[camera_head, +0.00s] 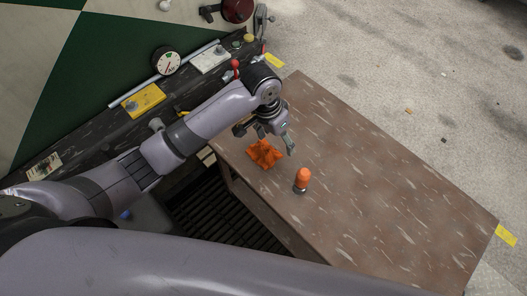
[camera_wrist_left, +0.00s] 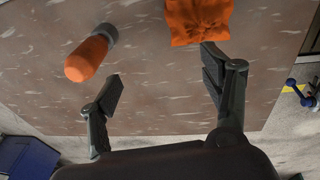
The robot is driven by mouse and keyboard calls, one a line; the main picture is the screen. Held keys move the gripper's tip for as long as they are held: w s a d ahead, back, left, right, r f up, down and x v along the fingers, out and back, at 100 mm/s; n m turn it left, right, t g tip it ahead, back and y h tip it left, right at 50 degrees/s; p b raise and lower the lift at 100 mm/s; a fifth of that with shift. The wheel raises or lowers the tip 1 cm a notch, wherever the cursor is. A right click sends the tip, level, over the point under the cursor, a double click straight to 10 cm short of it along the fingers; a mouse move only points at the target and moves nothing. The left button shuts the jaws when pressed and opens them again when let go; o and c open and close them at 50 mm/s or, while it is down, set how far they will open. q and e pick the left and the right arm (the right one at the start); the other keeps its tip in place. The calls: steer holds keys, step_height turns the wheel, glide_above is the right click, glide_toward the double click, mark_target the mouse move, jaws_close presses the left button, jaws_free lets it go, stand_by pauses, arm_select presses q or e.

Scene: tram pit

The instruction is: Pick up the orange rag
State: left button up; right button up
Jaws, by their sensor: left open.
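The orange rag (camera_head: 264,154) lies crumpled on the brown table (camera_head: 370,190), near its left end in the head view. In the left wrist view the rag (camera_wrist_left: 198,20) shows at the top, partly cut off by the frame edge. My left gripper (camera_head: 270,133) is above the table, beside the rag on its far side. In the left wrist view the gripper (camera_wrist_left: 160,88) is open with nothing between its fingers. The rag appears just past the right finger there. My right gripper is not in view.
An orange-topped object with a grey base (camera_head: 302,180) stands close to the rag, and also shows in the left wrist view (camera_wrist_left: 88,56). A dark ledge with a gauge (camera_head: 167,61) and a yellow box (camera_head: 144,100) runs along the left. The table's right part is clear.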

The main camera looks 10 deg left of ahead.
arm_select(q)
steer(key=w+a+r+y, duration=0.2)
steer(key=w+a+r, duration=0.1)
steer(key=r, duration=0.3)
steer(key=b, duration=0.1)
glide_above(265, 146)
steer(key=shift+g, duration=0.3)
steer(key=f, duration=1.1)
steer(key=shift+s+d+f, duration=0.1)
steer(key=shift+d+f, duration=0.05)
steer(key=shift+d, duration=0.15)
steer(key=shift+a+f+b, duration=0.2)
steer(key=shift+f+b, duration=0.1)
steer(key=shift+f, duration=2.6)
steer(key=shift+c, duration=0.3)
steer(key=c, duration=1.2)
steer(key=shift+r, duration=0.15)
step_height(265, 146, up, 20)
steer(key=shift+f+p, duration=0.1)
steer(key=shift+p, duration=0.85)
